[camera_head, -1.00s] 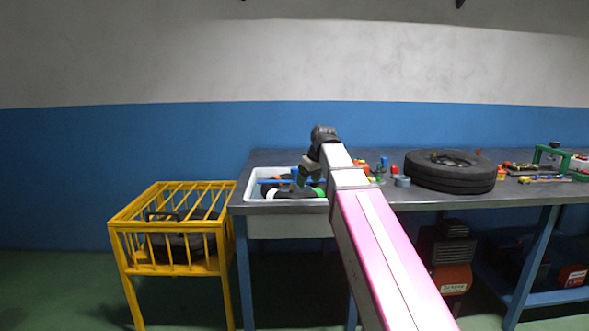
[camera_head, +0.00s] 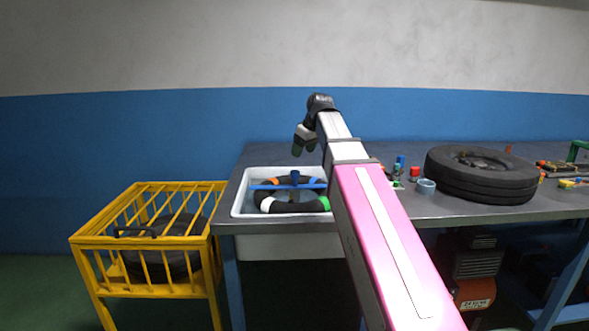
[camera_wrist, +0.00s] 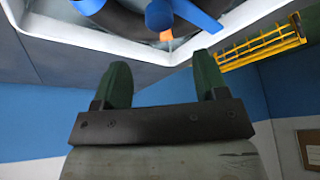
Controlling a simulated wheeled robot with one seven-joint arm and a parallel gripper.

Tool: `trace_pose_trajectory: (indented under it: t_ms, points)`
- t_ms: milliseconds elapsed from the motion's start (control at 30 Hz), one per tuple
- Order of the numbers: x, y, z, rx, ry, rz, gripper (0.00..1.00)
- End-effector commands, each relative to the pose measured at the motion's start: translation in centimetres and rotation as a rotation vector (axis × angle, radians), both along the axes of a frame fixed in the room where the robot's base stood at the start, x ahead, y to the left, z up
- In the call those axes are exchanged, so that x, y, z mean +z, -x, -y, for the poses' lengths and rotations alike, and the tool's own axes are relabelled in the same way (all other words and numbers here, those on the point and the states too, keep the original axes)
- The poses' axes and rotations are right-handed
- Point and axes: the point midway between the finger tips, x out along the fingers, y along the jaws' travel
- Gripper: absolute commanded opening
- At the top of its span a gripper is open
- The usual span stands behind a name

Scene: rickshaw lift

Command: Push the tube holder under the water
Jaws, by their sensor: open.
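The tube holder (camera_head: 270,187), a blue bar with an upright blue knob at its middle, lies across a black inner tube (camera_head: 285,207) with orange, white and green bands. Both sit in the white sink (camera_head: 238,202) at the left end of the bench. My gripper (camera_head: 302,148) is open and empty, above and behind the sink near its right side. In the wrist view, the two dark green fingers of my gripper (camera_wrist: 160,66) are spread, and the blue knob of the holder (camera_wrist: 160,14) shows beyond them, apart from them. My arm hides the sink's right edge.
A yellow cage (camera_head: 140,238) with a tire in it stands left of the bench. On the bench (camera_head: 460,212), right of my arm, are a light-blue cup (camera_head: 426,187), small coloured items and a large black tire (camera_head: 480,180). A red machine (camera_head: 474,293) is underneath.

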Motion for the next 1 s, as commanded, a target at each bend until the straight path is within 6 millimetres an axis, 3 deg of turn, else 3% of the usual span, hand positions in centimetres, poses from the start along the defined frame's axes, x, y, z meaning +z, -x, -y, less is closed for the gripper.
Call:
trace_pose_trajectory:
  t_ms: [167,700,1000]
  points:
    - [-1.1,-0.3,-0.3,0.0,0.0,-0.001,0.66]
    - [-8.4,-2.4,-2.4,0.0,0.0,-0.001,0.66]
    - [-9.9,-2.9,-2.9,0.0,0.0,0.0,0.66]
